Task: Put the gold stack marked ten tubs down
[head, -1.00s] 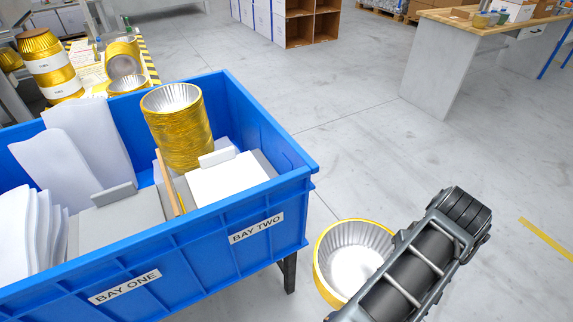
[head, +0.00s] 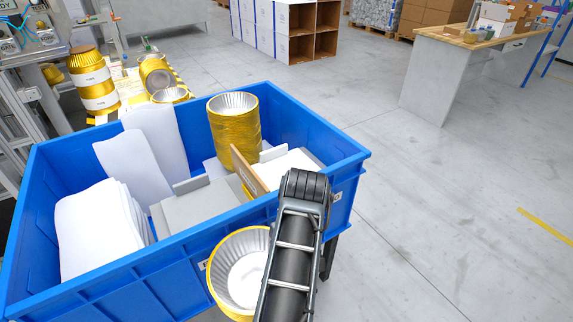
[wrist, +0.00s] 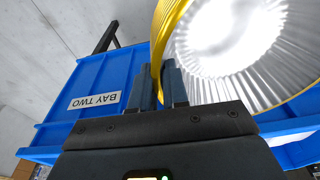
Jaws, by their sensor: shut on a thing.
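My gripper (wrist: 158,82) is shut on the wall of a gold stack of tubs (wrist: 230,60). In the head view my arm covers the gripper, and the held stack (head: 236,268) shows its silver ribbed open mouth and gold rim. It appears in front of the blue bin's (head: 95,300) front wall; no marking on it can be read. A second gold stack (head: 235,135) stands upright in the bin, behind the brown divider (head: 248,172). In the wrist view the BAY TWO label (wrist: 94,100) is beside the gripper.
White sheets (head: 95,228) and grey pads (head: 195,208) lie in the bin. Behind it, a striped table holds a labelled gold stack (head: 97,85) and other gold tubs (head: 156,75). A wooden-topped bench (head: 450,38) stands far right. The floor on the right is clear.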

